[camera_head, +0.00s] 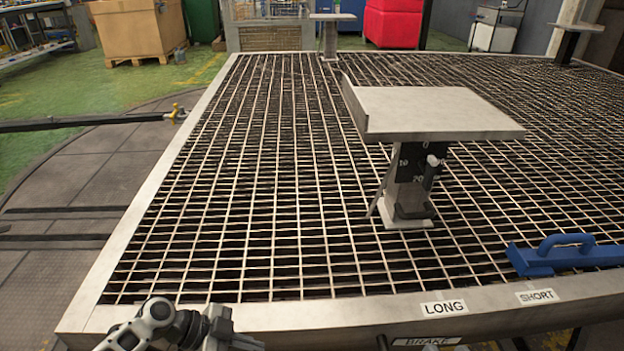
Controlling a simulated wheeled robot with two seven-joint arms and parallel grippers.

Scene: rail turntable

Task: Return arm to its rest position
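My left arm shows at the bottom left, in front of the grated table's near rim, with its grey and black wrist links bent. My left gripper (222,328) is at the right end of these links, low at the near rim. It is partly cut off by the bottom edge, and I cannot tell whether it is open or shut. I see nothing held in it. My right arm and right gripper are not in view.
A large metal grate table (250,200) fills the middle. A grey plate on a post (435,112) stands on it. A blue handled block (565,255) sits at the right, near LONG (444,308) and SHORT (538,296) labels. A BRAKE label (427,341) is below. The grate's left part is clear.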

